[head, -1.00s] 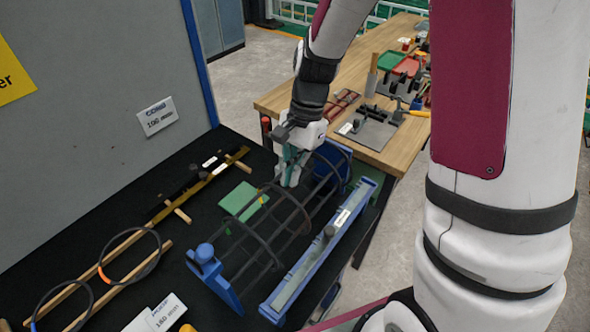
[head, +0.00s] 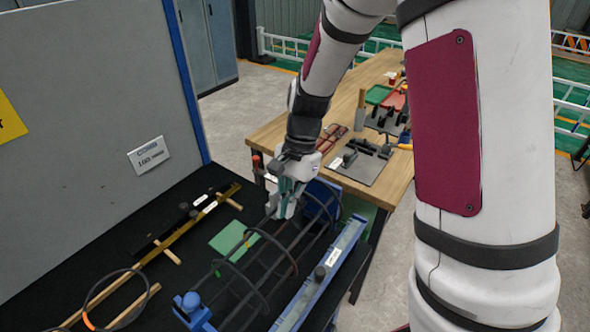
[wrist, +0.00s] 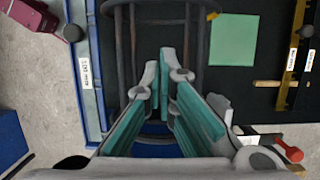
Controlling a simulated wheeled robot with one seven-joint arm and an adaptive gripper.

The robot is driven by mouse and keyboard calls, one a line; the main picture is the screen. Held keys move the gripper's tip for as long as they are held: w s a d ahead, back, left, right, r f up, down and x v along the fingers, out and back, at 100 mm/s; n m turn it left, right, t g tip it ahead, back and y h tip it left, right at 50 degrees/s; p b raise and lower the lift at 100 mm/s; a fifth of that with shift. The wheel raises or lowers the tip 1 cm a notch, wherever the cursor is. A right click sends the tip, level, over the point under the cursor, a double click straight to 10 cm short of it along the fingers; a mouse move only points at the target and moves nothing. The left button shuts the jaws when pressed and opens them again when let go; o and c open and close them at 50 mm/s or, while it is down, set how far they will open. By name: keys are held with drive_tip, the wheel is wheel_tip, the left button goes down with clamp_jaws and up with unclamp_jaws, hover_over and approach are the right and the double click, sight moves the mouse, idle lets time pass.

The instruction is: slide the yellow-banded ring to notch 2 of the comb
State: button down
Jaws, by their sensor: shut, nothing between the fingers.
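The cage of dark bars and rings (head: 262,262) lies between blue end plates on the black bench. In the wrist view a dark ring (wrist: 165,21) carries a small yellow-orange band (wrist: 212,15) at its right side; this looks like the yellow-banded ring. A brass-coloured notched bar (wrist: 291,55), which looks like a comb, lies apart at the right; its notch numbers are unreadable. My gripper (head: 285,212) is shut and empty over the cage's far end. Its tips (wrist: 164,72) point down among the bars, short of the banded ring. Contact with the bars cannot be told.
A blue-edged channel (head: 322,272) runs along the cage's right side. A green pad (head: 233,236) lies left of the cage. Wooden rails with a loose orange-banded ring (head: 112,297) lie further left. A wooden tool table (head: 270,130) stands behind; a grey panel (head: 90,110) rises at left.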

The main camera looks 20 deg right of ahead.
drive_tip(key=b+v, duration=0.2)
drive_tip(key=v, duration=0.8)
drive_tip(key=s+a+m+t+h+p, duration=0.15)
drive_tip(key=s+a+m, duration=0.35)
drive_tip(key=m, duration=0.7)
drive_tip(key=s+a+m+t+h, duration=0.1)
drive_tip(key=s+a+m+h, duration=0.1)
drive_tip(key=a+m, duration=0.75)
drive_tip(key=s+a+m+t+h, duration=0.2)
drive_tip(key=s+a+m, duration=0.2)
drive_tip(key=m, duration=1.1)
drive_tip(key=w+d+f+p, duration=0.1)
drive_tip(key=w+d+f, duration=0.3)
drive_tip(key=f, duration=0.6)
drive_tip(key=shift+d, duration=1.05)
drive_tip(key=shift+w+d+f+n+g, duration=0.15)
drive_tip(key=shift+w+n+g, duration=0.1)
